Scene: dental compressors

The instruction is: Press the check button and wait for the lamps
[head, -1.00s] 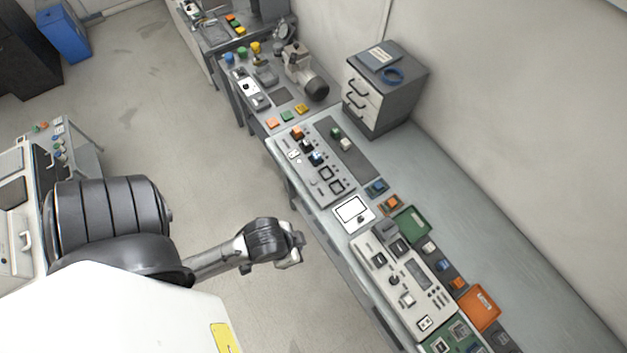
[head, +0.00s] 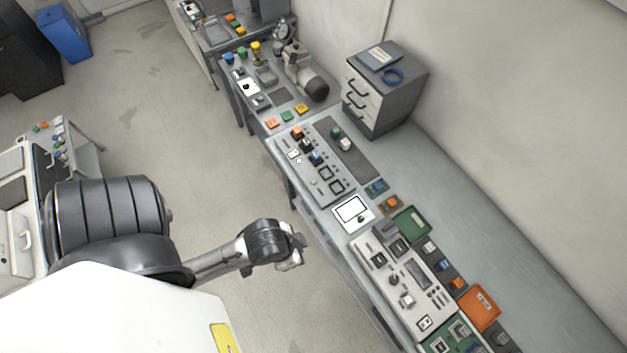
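A long bench carries a grey control panel (head: 318,170) with small buttons and square frames. A white device with a square screen (head: 352,210) sits nearer, and a second light grey panel (head: 405,285) with knobs and switches lies beyond it toward the lower right. I cannot tell which part is the check button or which are its lamps; no label is readable. My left gripper (head: 294,250) is over the floor, left of the bench edge and apart from the panels. Its fingers are too small and turned away to tell open from shut. My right gripper is not in view.
A drawer cabinet (head: 383,90) stands at the back of the bench. Green (head: 411,222) and orange (head: 479,308) trays lie beside the panels. Another bench holds a motor-like unit (head: 305,75). A blue bin (head: 63,33) stands far left. The floor between is clear.

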